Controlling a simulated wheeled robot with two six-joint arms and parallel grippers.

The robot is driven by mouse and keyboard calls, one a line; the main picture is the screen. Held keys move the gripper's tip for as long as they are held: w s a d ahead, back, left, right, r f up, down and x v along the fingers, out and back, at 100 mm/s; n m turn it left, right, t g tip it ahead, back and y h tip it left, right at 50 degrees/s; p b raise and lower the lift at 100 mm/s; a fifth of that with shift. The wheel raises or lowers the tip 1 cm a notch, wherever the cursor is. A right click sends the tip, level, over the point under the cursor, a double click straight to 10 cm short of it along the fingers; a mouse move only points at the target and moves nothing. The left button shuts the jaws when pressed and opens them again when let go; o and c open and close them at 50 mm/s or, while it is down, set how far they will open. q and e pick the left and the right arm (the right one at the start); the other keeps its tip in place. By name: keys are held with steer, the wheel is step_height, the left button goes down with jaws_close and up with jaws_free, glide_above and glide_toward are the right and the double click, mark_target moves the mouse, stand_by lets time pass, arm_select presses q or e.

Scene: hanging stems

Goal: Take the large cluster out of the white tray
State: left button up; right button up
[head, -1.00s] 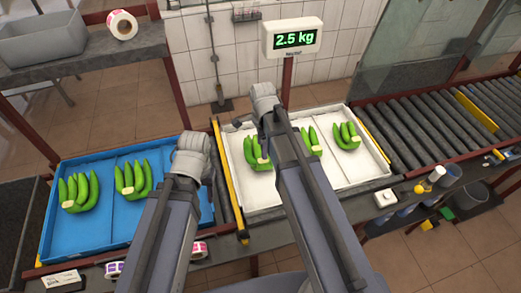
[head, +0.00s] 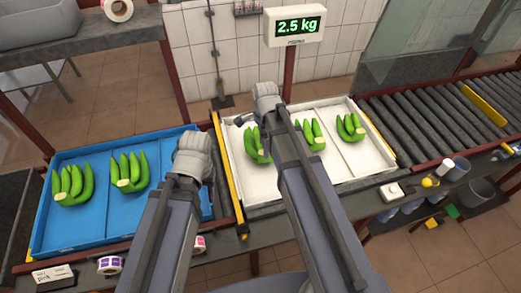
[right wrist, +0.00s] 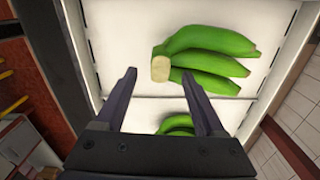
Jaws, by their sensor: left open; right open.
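The white tray (head: 372,165) stands on the scale in the head view. It holds three green banana clusters: a left one (head: 251,146) partly hidden by my right arm, a middle one (head: 316,137) and a right one (head: 350,127). I cannot tell by size which is the large one. My right gripper (head: 243,119) is over the tray's left part. In the right wrist view its jaws (right wrist: 160,88) are open and empty, with one cluster (right wrist: 212,60) beyond the fingertips and another (right wrist: 177,124) partly hidden by the gripper. My left gripper (head: 192,160) is over the blue tray's right edge, its fingers hidden.
The blue tray (head: 90,240) at left holds two banana clusters (head: 73,184) (head: 131,171). A scale display (head: 293,25) reads 2.5 kg behind the white tray. A roller conveyor (head: 440,120) runs off to the right. Label rolls (head: 110,265) and bottles (head: 445,168) line the front edge.

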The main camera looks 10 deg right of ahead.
step_height(320, 180, down, 3)
steer(key=shift+b, duration=1)
arm_select(q)
step_height(320, 180, down, 3)
steer(key=shift+r, duration=0.1)
arm_select(e)
steer(key=shift+r, duration=0.1)
steer(key=shift+c, duration=0.2)
jaws_close()
